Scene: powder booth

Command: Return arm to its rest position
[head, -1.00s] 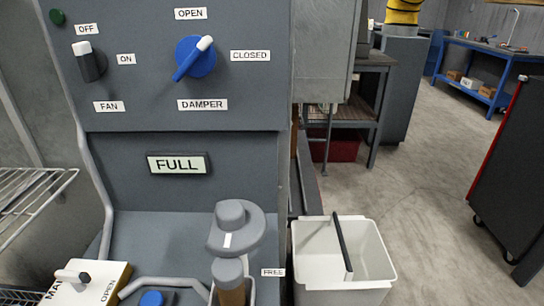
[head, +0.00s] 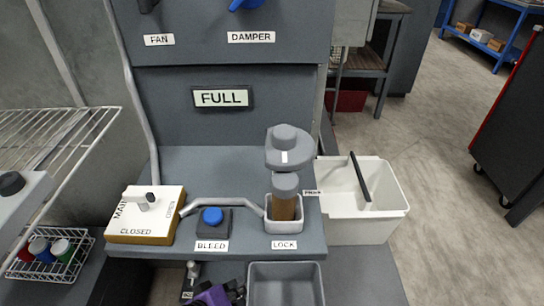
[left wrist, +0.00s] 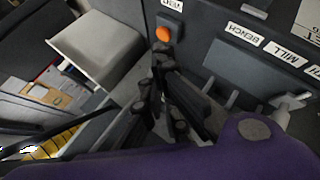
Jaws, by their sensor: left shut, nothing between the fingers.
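My left gripper (head: 234,290) shows at the bottom edge of the head view as a purple and black shape, below the bench front and left of a grey bin. It is mostly cut off by the frame. In the left wrist view, its dark fingers (left wrist: 163,85) are shut with nothing between them, and the purple body fills the bottom. Its tips appear near an orange button (left wrist: 163,34) on a dark panel; whether they touch cannot be told. My right gripper is not in view.
The booth bench holds a MAIN valve block (head: 146,216), a blue BLEED button (head: 212,216) and a capped brown container (head: 284,205) in a white holder. A grey bin (head: 262,270) is below. A white bin (head: 362,226) stands right. A wire rack (head: 60,150) is left. Open floor lies at right.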

